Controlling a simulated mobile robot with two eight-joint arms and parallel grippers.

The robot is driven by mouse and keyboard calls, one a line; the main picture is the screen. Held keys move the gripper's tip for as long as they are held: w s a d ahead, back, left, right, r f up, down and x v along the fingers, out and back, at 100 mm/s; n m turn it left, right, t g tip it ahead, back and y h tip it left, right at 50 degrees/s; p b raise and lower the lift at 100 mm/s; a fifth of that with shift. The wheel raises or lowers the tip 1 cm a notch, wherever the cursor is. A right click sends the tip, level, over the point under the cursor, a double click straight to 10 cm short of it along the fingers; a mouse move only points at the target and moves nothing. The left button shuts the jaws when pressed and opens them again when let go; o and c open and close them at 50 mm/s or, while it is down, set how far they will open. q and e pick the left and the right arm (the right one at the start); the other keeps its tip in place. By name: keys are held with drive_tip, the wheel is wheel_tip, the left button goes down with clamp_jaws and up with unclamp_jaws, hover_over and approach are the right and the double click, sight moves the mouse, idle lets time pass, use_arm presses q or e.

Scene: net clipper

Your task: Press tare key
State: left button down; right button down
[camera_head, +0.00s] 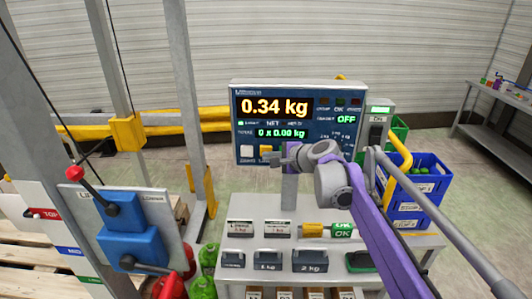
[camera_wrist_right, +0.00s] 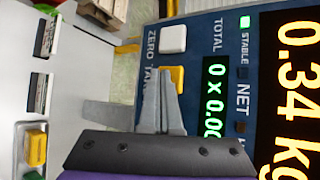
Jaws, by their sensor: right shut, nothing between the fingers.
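The scale indicator (camera_head: 330,120) is a dark blue panel reading 0.34 kg in orange, with 0 x 0.00 kg in green below. Its yellow tare key (camera_head: 266,149) sits at the lower left, right of the white zero key (camera_head: 246,151). In the right wrist view the tare key (camera_wrist_right: 178,78) is partly hidden by my fingers, beside the white zero key (camera_wrist_right: 173,39). My right gripper (camera_head: 280,161) is shut and empty, its fingertips (camera_wrist_right: 160,80) at the tare key's edge. I cannot tell whether they touch it. My left gripper is not in view.
A grey bench (camera_head: 232,288) below holds several dark weights and yellow and green items. Blue crates (camera_head: 418,190) stand at right. A blue lever box (camera_head: 130,235) with a red-knobbed lever stands at left, near steel posts.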

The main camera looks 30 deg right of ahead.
drive_tip(key=shift+w, duration=0.15)
idle(0.4)
drive_tip(key=shift+s+a, duration=0.4)
drive_tip(key=shift+s, duration=0.35)
drive_tip(key=s+a, duration=0.1)
drive_tip(key=s, duration=0.1)
drive_tip(key=s+a, duration=0.1)
drive_tip(key=s, duration=0.1)
drive_tip(key=shift+s+a+p, duration=0.1)
drive_tip(key=shift+a+p, duration=0.2)
idle(0.7)
